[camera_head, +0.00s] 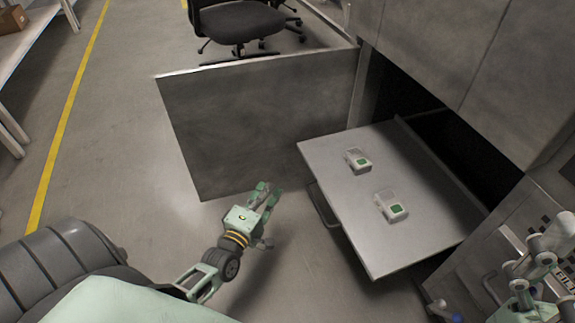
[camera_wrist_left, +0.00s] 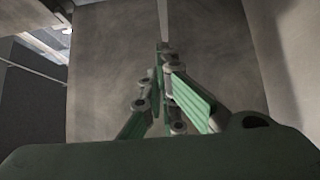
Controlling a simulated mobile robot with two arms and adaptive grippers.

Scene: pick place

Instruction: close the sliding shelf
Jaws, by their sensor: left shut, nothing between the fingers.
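The sliding shelf (camera_head: 340,165) is a flat grey board pulled out of a dark opening in the grey cabinet (camera_head: 505,75). A handle (camera_head: 325,207) sits at its front left edge.
A grey panel (camera_head: 260,120) stands upright behind my left gripper, beside the shelf. A black office chair (camera_head: 240,22) is behind the panel. Open floor with a yellow line (camera_head: 70,110) lies to the left. A white table (camera_head: 25,40) stands at the far left.

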